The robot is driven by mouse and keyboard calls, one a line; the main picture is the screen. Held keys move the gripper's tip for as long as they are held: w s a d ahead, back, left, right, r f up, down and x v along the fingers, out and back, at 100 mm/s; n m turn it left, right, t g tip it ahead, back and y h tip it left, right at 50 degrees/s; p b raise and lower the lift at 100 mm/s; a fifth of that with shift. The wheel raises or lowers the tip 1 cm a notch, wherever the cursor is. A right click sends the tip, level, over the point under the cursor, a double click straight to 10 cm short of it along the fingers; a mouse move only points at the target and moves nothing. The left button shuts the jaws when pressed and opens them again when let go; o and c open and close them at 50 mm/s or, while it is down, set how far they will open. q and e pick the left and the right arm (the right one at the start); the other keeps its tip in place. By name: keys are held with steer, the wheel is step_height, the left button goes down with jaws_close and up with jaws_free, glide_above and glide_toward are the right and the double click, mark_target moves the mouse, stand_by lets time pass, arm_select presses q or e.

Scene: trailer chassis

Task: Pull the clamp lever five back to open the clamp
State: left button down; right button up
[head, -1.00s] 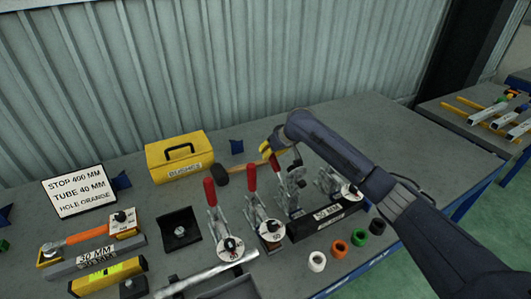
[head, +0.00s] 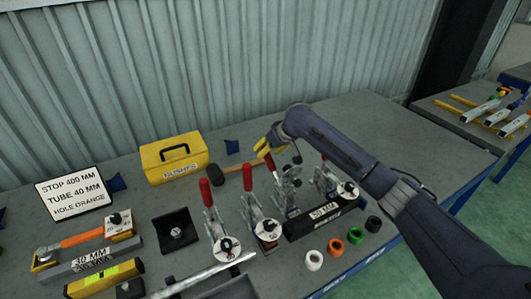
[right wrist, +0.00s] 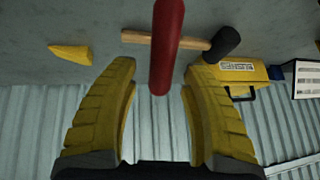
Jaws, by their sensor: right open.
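A row of toggle clamps with red lever handles stands on the grey bench in the head view. My right gripper (head: 264,147) is at the top of a red clamp lever (head: 270,163), third from the left. In the right wrist view my right gripper (right wrist: 160,75) is open, with the red lever handle (right wrist: 165,45) between its yellow fingers; contact is not clear. Two nearer levers, the left one (head: 205,192) and the middle one (head: 247,177), stand upright. I cannot read a five on any clamp. My left gripper is not in view.
A hammer (head: 230,168) lies behind the clamps beside the yellow bushes box (head: 175,158). A black 30 MM block (head: 322,218) and several coloured rings (head: 337,246) are in front. A white sign (head: 72,194) stands at left. The bench's back right is clear.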

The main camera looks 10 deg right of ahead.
steer(key=v, duration=0.9)
steer(key=shift+s+d+r, duration=0.2)
steer(key=shift+r, duration=0.1)
steer(key=shift+w, duration=0.1)
